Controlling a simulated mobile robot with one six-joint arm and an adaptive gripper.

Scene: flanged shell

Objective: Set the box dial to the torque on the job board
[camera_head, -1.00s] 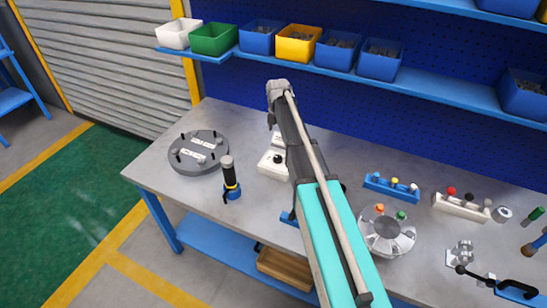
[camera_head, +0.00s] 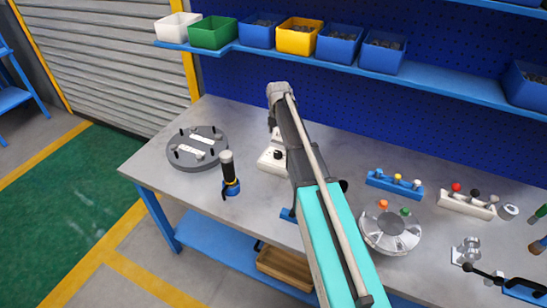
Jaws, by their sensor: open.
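A small white box (camera_head: 268,162) with a black dial (camera_head: 278,155) stands on the bench near the middle, partly covered by my arm. The dial's marks are too small to read. A pale upright part shows just behind the box, and I cannot tell what it is. My arm reaches up across the picture from the bottom, its far end above and behind the box. My gripper's fingers cannot be made out; they are hidden behind the arm or out of sight. No job board with a readable torque is seen.
A round grey flanged plate (camera_head: 197,149) and a black-handled tool with a blue base (camera_head: 231,187) stand left of the box. A silver domed shell (camera_head: 391,234), a blue rack (camera_head: 394,185) and a white rack (camera_head: 467,205) are to the right. Bins line the blue shelf (camera_head: 440,82) above.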

